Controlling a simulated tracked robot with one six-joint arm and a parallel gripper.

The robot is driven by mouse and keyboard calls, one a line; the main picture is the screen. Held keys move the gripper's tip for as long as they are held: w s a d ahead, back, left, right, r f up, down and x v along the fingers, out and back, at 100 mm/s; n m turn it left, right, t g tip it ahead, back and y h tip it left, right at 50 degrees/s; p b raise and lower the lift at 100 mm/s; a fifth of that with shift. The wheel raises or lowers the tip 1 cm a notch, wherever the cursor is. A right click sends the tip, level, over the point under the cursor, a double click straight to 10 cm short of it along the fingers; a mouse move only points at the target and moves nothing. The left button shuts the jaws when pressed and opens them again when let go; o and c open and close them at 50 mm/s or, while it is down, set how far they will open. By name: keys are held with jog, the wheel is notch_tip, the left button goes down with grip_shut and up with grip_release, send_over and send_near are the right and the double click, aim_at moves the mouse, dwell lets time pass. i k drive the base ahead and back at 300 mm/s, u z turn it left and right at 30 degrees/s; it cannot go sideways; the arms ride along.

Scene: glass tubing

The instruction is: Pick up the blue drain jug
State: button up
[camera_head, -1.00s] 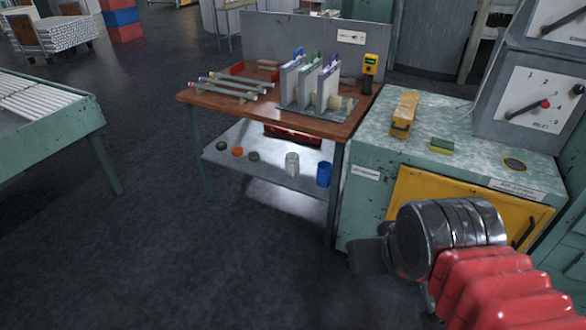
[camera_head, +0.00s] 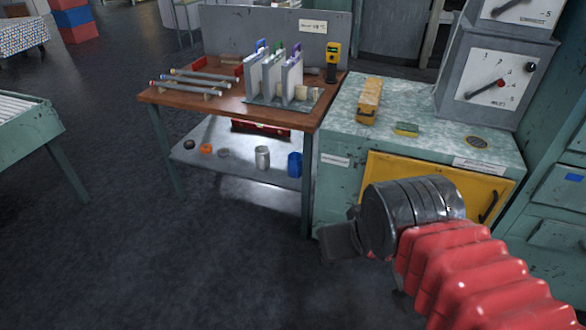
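The blue drain jug (camera_head: 295,164) stands upright on the lower shelf (camera_head: 232,181) of the wooden-topped bench, at the shelf's right end near the front right leg. My gripper (camera_head: 338,243) is a dark shape at the end of my arm, in front of the green cabinet and below and right of the jug. It is well apart from the jug. Its fingers are dark and partly hidden by my arm, so I cannot tell whether it is open or shut.
A metal can (camera_head: 262,158) stands left of the jug, with an orange ring (camera_head: 206,148) and small dark items further left. A red level (camera_head: 262,129) lies behind. The bench top (camera_head: 228,105) is above; the green cabinet (camera_head: 338,185) is right. Floor in front is clear.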

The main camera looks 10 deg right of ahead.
aim_at(294, 159)
jog(key=u, duration=0.5)
jog(key=i, duration=0.9)
jog(key=u, duration=0.65)
jog(key=i, duration=1.55)
jog(key=z, duration=1.15)
jog(key=i, duration=0.75)
jog(key=z, duration=0.45)
